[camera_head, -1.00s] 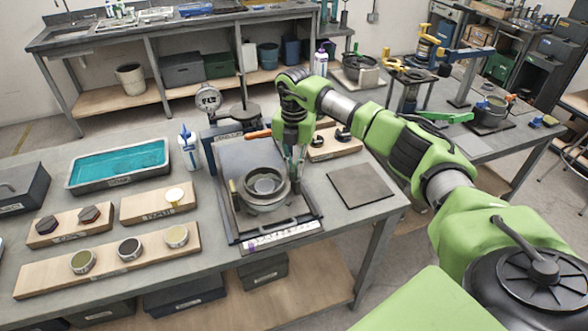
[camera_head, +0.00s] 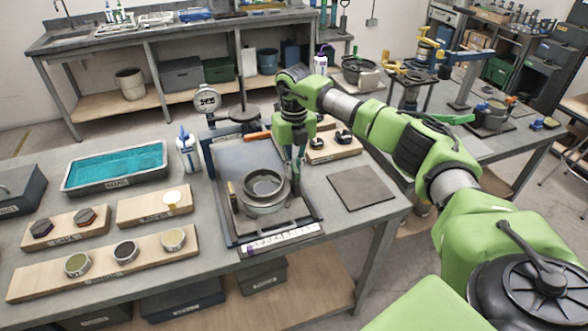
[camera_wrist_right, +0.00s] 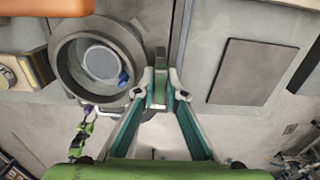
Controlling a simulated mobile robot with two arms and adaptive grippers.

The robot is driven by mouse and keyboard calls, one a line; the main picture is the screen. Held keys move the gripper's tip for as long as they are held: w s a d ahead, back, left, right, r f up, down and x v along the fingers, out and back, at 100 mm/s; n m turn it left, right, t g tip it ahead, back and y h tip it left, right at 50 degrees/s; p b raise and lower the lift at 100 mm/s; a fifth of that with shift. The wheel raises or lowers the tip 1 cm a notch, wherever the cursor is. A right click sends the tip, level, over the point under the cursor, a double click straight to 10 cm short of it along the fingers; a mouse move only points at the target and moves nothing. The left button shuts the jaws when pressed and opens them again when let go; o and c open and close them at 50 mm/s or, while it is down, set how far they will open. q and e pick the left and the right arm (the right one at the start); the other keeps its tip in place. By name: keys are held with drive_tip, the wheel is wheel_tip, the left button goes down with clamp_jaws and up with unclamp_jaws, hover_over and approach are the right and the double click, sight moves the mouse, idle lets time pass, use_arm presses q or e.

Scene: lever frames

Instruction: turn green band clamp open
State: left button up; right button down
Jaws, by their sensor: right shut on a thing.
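A round grey metal vessel (camera_head: 263,190) with a band around it stands on a dark framed plate on the near bench. In the right wrist view, the vessel (camera_wrist_right: 68,62) lies left of my fingers, its round opening showing. My right gripper (camera_head: 298,174) is at the vessel's right side, pointing down. In the right wrist view my right gripper (camera_wrist_right: 161,84) has its fingertips closed on a narrow grey-green lever piece (camera_wrist_right: 161,62) beside the rim. I take this for the clamp's lever; its joint to the band is not clear. My left gripper is out of view.
An orange handle (camera_head: 257,135) and a dial gauge (camera_head: 207,99) stand behind the vessel. A flat grey pad (camera_head: 360,188) lies right. A teal-filled tray (camera_head: 115,168), a bottle (camera_head: 188,150) and wooden boards with small parts are left. A bright green lever (camera_head: 447,118) is on another bench.

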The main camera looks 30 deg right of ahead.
sight(294, 167)
idle(0.4)
drive_tip(key=c, duration=2.1)
unclamp_jaws()
drive_tip(key=shift+r, duration=0.1)
wheel_tip(294, 167, up, 12)
